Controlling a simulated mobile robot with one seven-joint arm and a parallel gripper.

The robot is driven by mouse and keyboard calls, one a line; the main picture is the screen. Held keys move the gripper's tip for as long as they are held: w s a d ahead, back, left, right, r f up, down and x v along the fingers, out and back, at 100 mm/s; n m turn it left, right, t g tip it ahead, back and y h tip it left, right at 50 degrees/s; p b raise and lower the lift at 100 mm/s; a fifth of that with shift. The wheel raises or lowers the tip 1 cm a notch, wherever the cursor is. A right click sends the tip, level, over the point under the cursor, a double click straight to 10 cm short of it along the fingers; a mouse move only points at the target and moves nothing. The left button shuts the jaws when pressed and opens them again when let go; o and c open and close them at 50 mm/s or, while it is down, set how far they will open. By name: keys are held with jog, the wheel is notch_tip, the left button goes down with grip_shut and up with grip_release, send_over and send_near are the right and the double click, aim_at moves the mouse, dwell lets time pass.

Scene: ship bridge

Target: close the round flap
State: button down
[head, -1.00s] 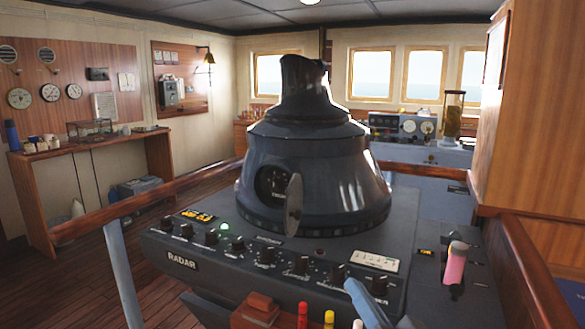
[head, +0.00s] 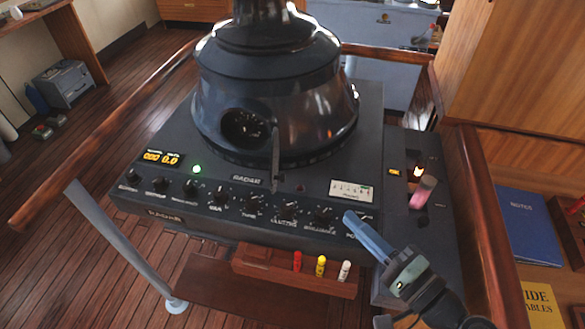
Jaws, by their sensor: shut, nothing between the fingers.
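The round flap (head: 276,157) hangs open on the front of the dark radar hood (head: 325,110). It is seen nearly edge-on, standing out at the right of the round opening (head: 243,126). The opening is uncovered, with a dark recess behind it. My gripper (head: 352,218) is shut and empty. It is at the right front of the radar panel, in front of and to the right of the flap, apart from it in the picture.
The panel (head: 215,206) has several knobs along its front. A pink-handled lever (head: 422,192) stands to the right. A wooden tray (head: 262,268) with red, yellow and white markers is below. Wooden rails (head: 480,220) flank the console.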

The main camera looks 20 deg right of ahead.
jog(key=a+p+x, duration=0.1)
jog(key=p+x, duration=0.1)
jog(key=x, duration=0.4)
jog(key=a+p+x, duration=0.1)
jog(key=p+x, duration=0.1)
jog(key=x, duration=0.4)
jog(key=shift+s+a+p, duration=0.3)
jog(key=shift+a, duration=0.1)
jog(key=shift+a, duration=0.15)
